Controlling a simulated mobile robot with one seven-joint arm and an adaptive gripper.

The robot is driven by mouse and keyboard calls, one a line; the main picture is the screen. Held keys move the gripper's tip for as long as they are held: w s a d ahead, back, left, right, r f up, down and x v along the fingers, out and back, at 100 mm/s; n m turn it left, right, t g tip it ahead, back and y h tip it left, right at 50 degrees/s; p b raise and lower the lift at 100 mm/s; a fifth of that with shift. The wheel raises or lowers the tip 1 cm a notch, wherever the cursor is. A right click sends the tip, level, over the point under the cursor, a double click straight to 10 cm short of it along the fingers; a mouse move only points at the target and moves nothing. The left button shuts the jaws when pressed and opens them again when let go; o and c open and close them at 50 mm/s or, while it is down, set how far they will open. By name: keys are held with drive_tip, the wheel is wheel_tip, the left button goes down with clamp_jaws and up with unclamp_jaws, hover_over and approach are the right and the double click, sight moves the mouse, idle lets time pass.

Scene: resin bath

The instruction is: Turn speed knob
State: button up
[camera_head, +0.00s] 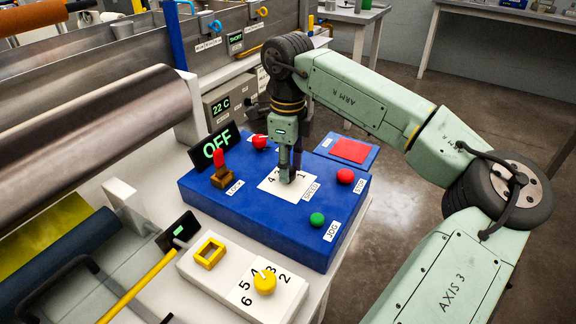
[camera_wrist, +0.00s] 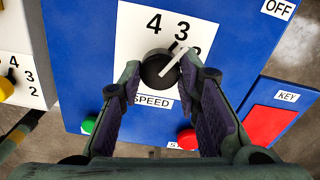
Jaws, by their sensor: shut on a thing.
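The speed knob (camera_wrist: 156,71) is a round black knob with a white pointer. It sits on a white dial plate (camera_wrist: 135,35) above the label SPEED. In the wrist view the pointer slants up and right, toward the space around the 3 and a partly hidden digit. My gripper (camera_wrist: 161,72) points down with one finger on each side of the knob, shut on it. In the head view my gripper (camera_head: 290,175) stands over the dial plate (camera_head: 273,187) on the blue control box (camera_head: 260,232) and hides the knob.
The box also carries red buttons (camera_head: 345,176), a green JOG button (camera_head: 317,219) and a red-topped LOCK lever (camera_head: 219,162). A display (camera_head: 215,148) behind reads OFF. A white panel with a yellow numbered knob (camera_head: 264,282) lies in front. A red KEY pad (camera_head: 350,151) is at right.

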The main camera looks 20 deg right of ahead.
drive_tip(key=shift+n, duration=0.3)
drive_tip(key=shift+w, duration=0.1)
drive_tip(key=o, duration=1.1)
drive_tip(key=shift+o, duration=0.2)
wheel_tip(320, 180, up, 12)
